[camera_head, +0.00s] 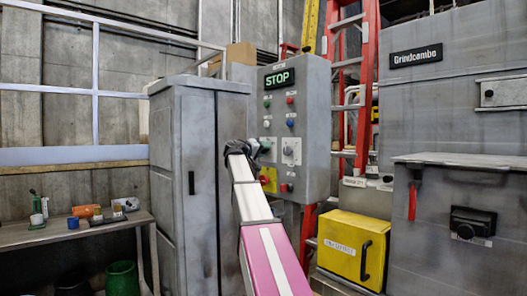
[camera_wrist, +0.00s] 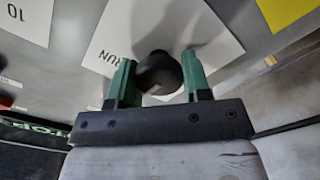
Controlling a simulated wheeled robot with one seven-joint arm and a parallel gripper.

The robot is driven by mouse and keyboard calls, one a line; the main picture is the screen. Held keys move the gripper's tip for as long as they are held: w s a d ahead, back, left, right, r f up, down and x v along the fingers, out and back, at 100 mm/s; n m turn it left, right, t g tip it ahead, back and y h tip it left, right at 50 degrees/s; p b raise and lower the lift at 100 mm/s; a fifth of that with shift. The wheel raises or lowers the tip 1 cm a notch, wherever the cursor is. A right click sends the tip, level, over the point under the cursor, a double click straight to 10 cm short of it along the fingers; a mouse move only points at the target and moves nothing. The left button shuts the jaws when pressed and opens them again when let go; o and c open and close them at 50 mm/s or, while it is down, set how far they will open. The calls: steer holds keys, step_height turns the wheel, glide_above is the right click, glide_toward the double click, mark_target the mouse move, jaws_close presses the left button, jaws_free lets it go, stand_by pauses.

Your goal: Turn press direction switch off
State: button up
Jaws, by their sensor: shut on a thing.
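The grey control panel (camera_head: 312,115) stands in the middle of the head view, with a green STOP display (camera_head: 279,78) at its top. My gripper (camera_head: 258,148) is at the panel's lower left, in front of a switch there. In the wrist view my gripper (camera_wrist: 159,82) has its green fingers on both sides of a dark round knob (camera_wrist: 158,70) and is shut on it. The knob sits on a white plate (camera_wrist: 118,38) on which RUN can be read. Whether this is the press direction switch cannot be told from the labels. The knob's pointer direction is hidden.
Another switch (camera_head: 288,151) sits to the right of my gripper. A red button on a yellow plate (camera_head: 268,179) is just below. A grey cabinet (camera_head: 198,180) stands left, a red ladder (camera_head: 364,80) behind, and a yellow box (camera_head: 351,249) at lower right.

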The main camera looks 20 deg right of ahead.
stand_by(0.4)
steer(key=o, duration=0.9)
steer(key=shift+a, duration=0.15)
steer(key=v, duration=1)
steer(key=shift+a, duration=0.25)
steer(key=shift+s, duration=0.15)
steer(key=s+a+f+n+g+y, duration=0.1)
steer(key=s+f+y, duration=0.15)
steer(key=f, duration=1.05)
steer(key=s+a+f+n+y, duration=0.1)
steer(key=s+f+n+y, duration=0.15)
steer(key=f, duration=1.05)
steer(key=s+a+f+g+y, duration=0.1)
steer(key=s+a+f+y, duration=0.15)
steer(key=f, duration=1.15)
steer(key=s+a+f+g+y, duration=0.1)
steer(key=s+a+f+y, duration=0.2)
steer(key=s+f, duration=0.4)
steer(key=s+a+f+g+y, duration=0.1)
steer(key=s+a+f+y, duration=0.2)
steer(key=s+f, duration=0.5)
steer(key=s+a+f+g+y, duration=0.2)
steer(key=s+f, duration=0.6)
steer(key=f, duration=0.5)
steer(key=shift+a+f+n+y, duration=0.2)
steer(key=shift+a+n+y, duration=0.15)
steer(key=shift+a+y, duration=0.4)
